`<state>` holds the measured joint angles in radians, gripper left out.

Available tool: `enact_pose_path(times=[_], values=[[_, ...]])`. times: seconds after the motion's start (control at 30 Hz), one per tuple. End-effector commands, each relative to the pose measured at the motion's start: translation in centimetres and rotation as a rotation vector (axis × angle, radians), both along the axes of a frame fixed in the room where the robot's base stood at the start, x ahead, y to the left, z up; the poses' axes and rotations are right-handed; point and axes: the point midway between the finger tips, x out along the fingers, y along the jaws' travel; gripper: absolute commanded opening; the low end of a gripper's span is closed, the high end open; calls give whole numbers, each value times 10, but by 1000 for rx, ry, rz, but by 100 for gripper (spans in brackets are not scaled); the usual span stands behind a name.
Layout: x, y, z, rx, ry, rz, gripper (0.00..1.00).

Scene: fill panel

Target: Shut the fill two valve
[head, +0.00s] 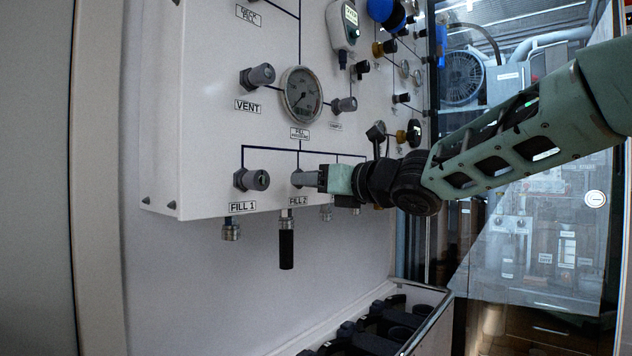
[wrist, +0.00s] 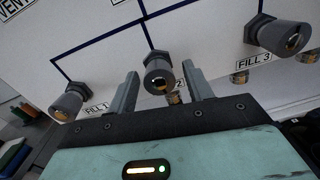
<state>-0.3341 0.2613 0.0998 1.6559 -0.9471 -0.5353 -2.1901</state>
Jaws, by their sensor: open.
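The fill two valve is a grey round knob (wrist: 158,75) on the white panel (head: 225,120), above the label FILL 2 (head: 298,201). In the head view its knob (head: 303,179) shows just left of my gripper (head: 322,180). In the wrist view my gripper (wrist: 160,92) is open, with one finger on each side of the knob. Small gaps show between the knob and the fingers, so it is not gripped. A brass-coloured end face shows on the knob. The far side of the knob is hidden.
The FILL 1 knob (head: 252,180) is to the left and the FILL 3 knob (wrist: 285,37) to the right. A pressure gauge (head: 301,95) and the VENT knob (head: 258,76) are above. A black-ended hose fitting (head: 286,245) hangs below. An open bin (head: 420,298) stands lower right.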

Motion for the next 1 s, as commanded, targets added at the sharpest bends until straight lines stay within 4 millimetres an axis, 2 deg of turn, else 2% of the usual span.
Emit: enact_pose_path(times=[0.03, 0.07, 0.2, 0.63, 1.0], values=[[0, 0, 0, 0, 0, 0, 51], [0, 0, 0, 0, 0, 0, 45], [0, 0, 0, 0, 0, 0, 7], [-1, 0, 1, 39, 50, 0, 7], [-1, 1, 2, 212, 273, 1, 7]])
